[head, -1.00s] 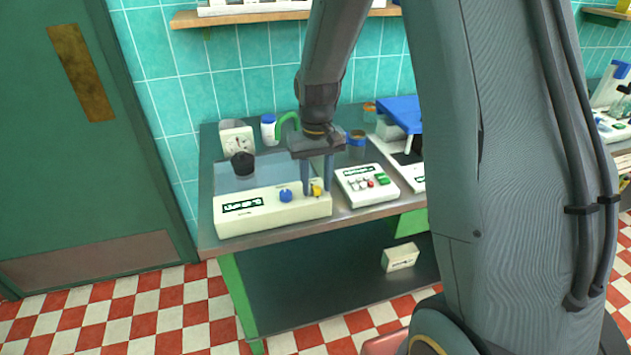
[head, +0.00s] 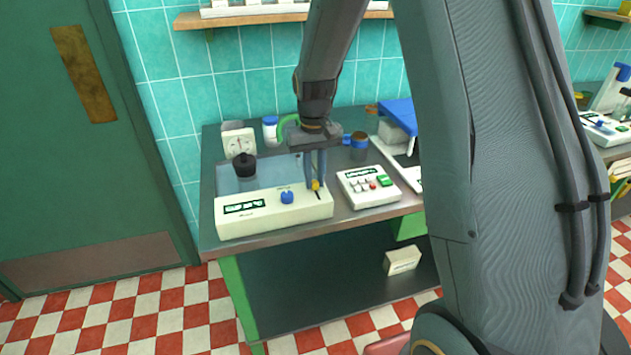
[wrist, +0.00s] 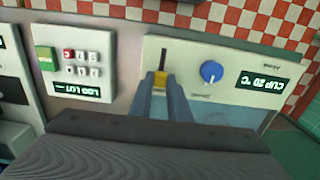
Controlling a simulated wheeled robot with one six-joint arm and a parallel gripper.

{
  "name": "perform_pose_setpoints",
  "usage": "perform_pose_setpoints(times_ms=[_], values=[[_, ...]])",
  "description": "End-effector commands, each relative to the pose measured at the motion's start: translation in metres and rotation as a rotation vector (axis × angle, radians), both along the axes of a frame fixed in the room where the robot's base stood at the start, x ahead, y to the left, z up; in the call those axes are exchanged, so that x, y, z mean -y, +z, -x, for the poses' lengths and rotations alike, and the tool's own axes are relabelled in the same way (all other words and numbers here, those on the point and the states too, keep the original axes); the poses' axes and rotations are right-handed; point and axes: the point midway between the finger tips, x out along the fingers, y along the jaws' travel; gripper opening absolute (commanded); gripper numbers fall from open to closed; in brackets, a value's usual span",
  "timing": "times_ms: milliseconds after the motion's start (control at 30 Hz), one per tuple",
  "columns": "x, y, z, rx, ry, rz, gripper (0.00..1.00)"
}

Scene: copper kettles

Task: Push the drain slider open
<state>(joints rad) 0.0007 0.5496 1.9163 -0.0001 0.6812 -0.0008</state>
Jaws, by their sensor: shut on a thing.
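The drain slider is a small yellow knob (head: 315,186) in a dark slot on the sloped front panel of a cream water bath (head: 240,222). In the wrist view the yellow knob (wrist: 161,80) sits between my fingertips, and the empty dark slot (wrist: 164,57) runs on beyond it toward the panel's outer edge. My gripper (head: 316,187) points down at the panel with its fingers closed on the knob. The fingers hide the knob's sides and part of the slot.
A blue dial (head: 287,197) is left of the slider. A keypad box (head: 368,187) sits close on the right. The steel table's front edge is close.

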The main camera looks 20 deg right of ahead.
Motion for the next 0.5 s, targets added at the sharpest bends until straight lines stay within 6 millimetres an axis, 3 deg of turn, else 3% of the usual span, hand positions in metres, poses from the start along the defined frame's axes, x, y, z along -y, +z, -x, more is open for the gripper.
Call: perform_pose_setpoints(times_ms=[133,167,267,500], values=[[-0.0001,0.0020,-0.0038,0.011,0.000,0.000,0.00],[-0.0001,0.0020,-0.0040,0.011,0.000,0.000,0.18],[-0.0002,0.0018,-0.0035,0.010,0.000,0.000,0.35],[0.0000,0.0012,-0.0025,0.007,0.000,0.000,0.36]])
